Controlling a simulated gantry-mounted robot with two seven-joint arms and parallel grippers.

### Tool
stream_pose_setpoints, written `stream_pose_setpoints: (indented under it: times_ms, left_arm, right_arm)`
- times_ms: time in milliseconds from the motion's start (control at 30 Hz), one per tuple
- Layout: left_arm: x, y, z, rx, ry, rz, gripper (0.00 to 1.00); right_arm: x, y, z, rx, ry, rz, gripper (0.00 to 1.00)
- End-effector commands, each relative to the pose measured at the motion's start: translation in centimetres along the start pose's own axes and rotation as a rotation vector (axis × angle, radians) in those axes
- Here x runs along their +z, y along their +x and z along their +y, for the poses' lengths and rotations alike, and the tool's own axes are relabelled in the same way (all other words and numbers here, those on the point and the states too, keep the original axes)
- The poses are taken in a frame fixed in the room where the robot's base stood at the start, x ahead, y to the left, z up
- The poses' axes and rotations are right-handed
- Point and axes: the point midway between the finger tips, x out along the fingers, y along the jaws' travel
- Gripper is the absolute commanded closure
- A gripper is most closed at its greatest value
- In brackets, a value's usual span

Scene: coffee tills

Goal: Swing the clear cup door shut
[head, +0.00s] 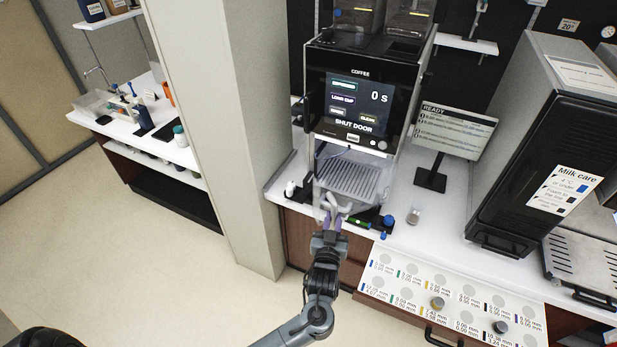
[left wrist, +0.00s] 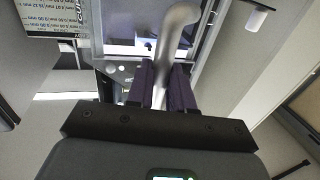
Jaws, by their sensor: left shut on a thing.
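The coffee machine (head: 358,95) stands on the white counter, its screen reading "SHUT DOOR". Its cup bay (head: 352,178) with a slatted drip tray shows below the screen. The clear door is hard to make out; a thin pale frame edge (head: 312,165) shows at the bay's left side, and I cannot tell its exact angle. My left gripper (head: 330,222) is in front of the bay, shut on a pale bent handle (head: 334,204). In the left wrist view the handle (left wrist: 174,30) runs between the dark purple fingers (left wrist: 163,88). My right gripper is not in view.
A small screen on a stand (head: 454,130) and a dark milk unit (head: 548,150) stand to the right. A blue-capped item (head: 387,221) and a small metal cup (head: 413,216) are right of the gripper. A labelled panel with knobs (head: 460,295) lies in front. A beige pillar (head: 222,130) rises at left.

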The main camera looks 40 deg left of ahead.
Motion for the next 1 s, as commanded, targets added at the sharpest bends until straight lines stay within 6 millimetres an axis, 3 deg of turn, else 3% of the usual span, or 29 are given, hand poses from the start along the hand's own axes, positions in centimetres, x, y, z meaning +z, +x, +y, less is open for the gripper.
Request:
stream_pose_setpoints:
  times_ms: [600, 1000]
  left_arm:
    - [0.0, 3.4, -3.9, -0.003, 0.001, 0.000, 1.00]
    - [0.0, 4.1, -4.8, -0.004, -0.001, 0.000, 1.00]
  right_arm:
    - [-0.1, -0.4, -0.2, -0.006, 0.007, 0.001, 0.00]
    - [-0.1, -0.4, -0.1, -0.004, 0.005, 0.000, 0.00]
